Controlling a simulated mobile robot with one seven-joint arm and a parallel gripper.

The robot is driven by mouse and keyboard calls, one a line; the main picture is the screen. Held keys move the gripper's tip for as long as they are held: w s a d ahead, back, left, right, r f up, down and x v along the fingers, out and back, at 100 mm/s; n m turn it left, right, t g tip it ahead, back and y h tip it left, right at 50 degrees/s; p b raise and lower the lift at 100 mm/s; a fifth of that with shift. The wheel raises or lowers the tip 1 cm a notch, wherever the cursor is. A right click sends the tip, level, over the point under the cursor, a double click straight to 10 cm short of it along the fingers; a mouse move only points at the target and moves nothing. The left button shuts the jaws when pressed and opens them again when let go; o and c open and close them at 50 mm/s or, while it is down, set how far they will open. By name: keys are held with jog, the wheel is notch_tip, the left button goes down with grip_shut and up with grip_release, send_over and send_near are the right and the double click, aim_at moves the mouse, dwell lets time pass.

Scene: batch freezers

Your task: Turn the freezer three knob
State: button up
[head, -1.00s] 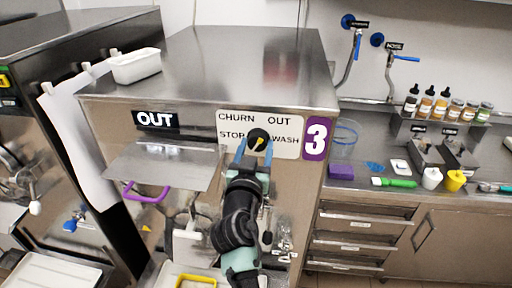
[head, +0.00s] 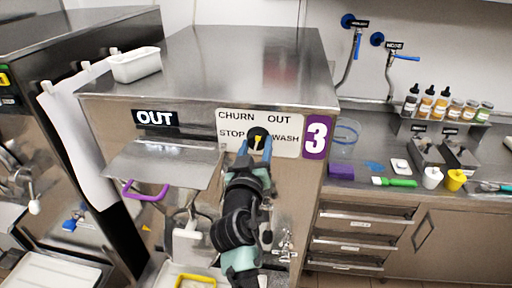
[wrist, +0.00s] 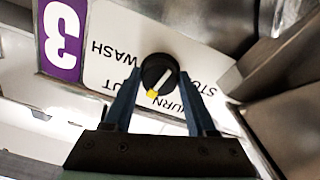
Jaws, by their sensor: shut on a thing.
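The freezer three knob (head: 258,132) is a round black dial with a yellow mark, set in a white label plate (head: 289,150) reading CHURN, OUT, STOP and WASH. My gripper (head: 256,146) reaches up to it from below, its blue fingers on either side. In the wrist view my gripper (wrist: 160,84) is shut on the knob (wrist: 157,66), one finger at each side. There the knob's white pointer ends in a yellow tip at the lower left, on the side of the CHURN and OUT words. The purple 3 sign (head: 316,135) is right of the plate.
A white tub (head: 136,65) stands on the freezer top. A counter with bottles (head: 440,102) lies to the right.

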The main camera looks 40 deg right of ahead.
jog(key=n, duration=0.4)
jog(key=shift+r+n, duration=0.15)
jog(key=shift+n, duration=0.15)
jog(key=n+p, duration=0.2)
jog(key=n, duration=0.3)
jog(key=shift+r+n, duration=0.1)
jog(key=shift+n, duration=0.2)
jog(key=n+p, duration=0.2)
jog(key=n, duration=0.3)
jog(key=shift+r, duration=0.1)
jog(key=n+p, duration=0.2)
jog(key=n, duration=0.3)
jog(key=shift+d+n, duration=0.1)
jog(key=shift+n, duration=0.2)
jog(key=o, duration=1.1)
jog(key=shift+o, duration=1.4)
jog(key=shift+f, duration=0.2)
